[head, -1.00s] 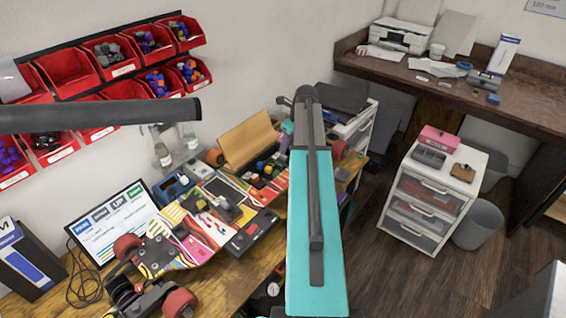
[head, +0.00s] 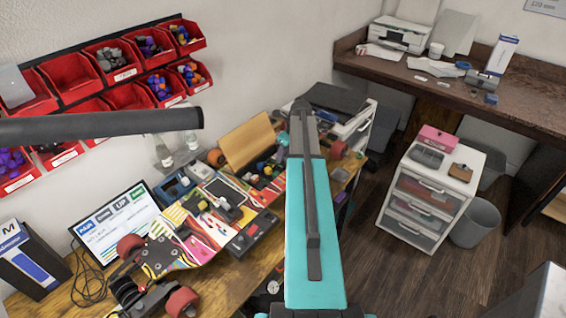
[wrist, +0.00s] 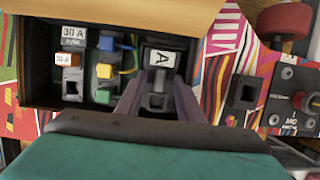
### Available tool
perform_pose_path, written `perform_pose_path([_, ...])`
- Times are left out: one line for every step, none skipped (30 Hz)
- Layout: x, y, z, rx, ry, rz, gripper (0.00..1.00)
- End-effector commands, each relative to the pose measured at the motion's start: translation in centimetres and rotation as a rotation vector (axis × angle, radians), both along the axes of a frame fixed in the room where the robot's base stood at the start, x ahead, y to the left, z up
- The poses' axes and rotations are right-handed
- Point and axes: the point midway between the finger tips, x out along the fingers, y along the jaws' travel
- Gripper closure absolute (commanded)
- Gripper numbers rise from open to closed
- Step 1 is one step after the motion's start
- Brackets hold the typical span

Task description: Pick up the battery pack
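In the wrist view a dark block labelled A (wrist: 161,57), which looks like the battery pack, sits in the compartment of an open-topped deck (wrist: 30,60). My gripper (wrist: 160,88) reaches in from below in that view. Its two grey-purple fingers stand apart, one on each side of the block's near part. I cannot tell whether they touch it. In the head view my teal arm hides most of the gripper and the block. The colourful deck (head: 185,240) lies on the workbench, with a wooden lid (head: 246,143) raised behind the compartment.
A red knob (wrist: 306,101) is at the right. A white drawer unit (head: 430,195) stands right.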

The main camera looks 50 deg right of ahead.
Motion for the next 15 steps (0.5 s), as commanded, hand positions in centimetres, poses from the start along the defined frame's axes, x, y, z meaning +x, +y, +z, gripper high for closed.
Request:
perform_pose_path([0.01, 0.01, -0.01, 0.0, 0.0, 0.0, 0.66])
perform_pose_path([0.01, 0.01, 0.0, 0.0, 0.0, 0.0, 0.66])
perform_pose_path([0.01, 0.02, 0.0, 0.0, 0.0, 0.0, 0.66])
perform_pose_path([0.0, 0.02, 0.01, 0.0, 0.0, 0.0, 0.66])
perform_pose_path([0.01, 0.02, 0.02, 0.0, 0.0, 0.0, 0.66])
perform_pose_path([0.01, 0.02, 0.02, 0.0, 0.0, 0.0, 0.66])
perform_pose_path([0.01, 0.03, 0.02, 0.0, 0.0, 0.001, 0.66])
perform_pose_path([0.01, 0.02, 0.03, 0.0, 0.0, 0.001, 0.66])
perform_pose_path([0.02, 0.03, 0.03, 0.0, 0.0, 0.001, 0.66])
perform_pose_path([0.02, 0.03, 0.03, 0.0, 0.0, 0.001, 0.66])
perform_pose_path([0.02, 0.03, 0.03, 0.0, 0.0, 0.001, 0.66])
perform_pose_path([0.02, 0.03, 0.04, 0.0, 0.0, 0.001, 0.66])
perform_pose_path([0.03, 0.04, 0.04, 0.0, 0.0, 0.001, 0.67])
perform_pose_path([0.03, 0.04, 0.04, 0.0, 0.0, 0.001, 0.72])
perform_pose_path([0.03, 0.04, 0.04, 0.0, 0.0, 0.001, 0.79])
